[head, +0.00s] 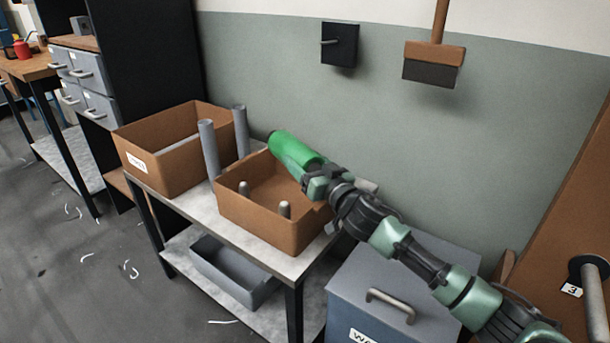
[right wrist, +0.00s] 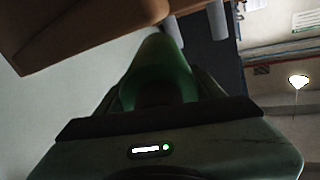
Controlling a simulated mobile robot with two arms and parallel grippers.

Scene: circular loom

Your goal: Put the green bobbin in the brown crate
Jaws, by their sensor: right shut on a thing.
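The green bobbin (head: 294,151) is a green cylinder, held tilted above the back part of a brown crate. My right gripper (head: 318,178) is shut on the bobbin's near end. In the right wrist view the bobbin (right wrist: 158,75) points away from the gripper. One brown crate (head: 262,232) stands under the bobbin at the middle of the table, with grey pegs showing inside. A second brown crate (head: 187,173) with a white label stands on the left of the table. My left gripper is not in view.
Two tall grey posts (head: 208,148) (head: 241,130) stand between the crates. A grey bin (head: 232,271) is on the lower shelf. A blue-grey box with a handle (head: 390,305) stands at the right. A brush (head: 434,62) hangs on the wall.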

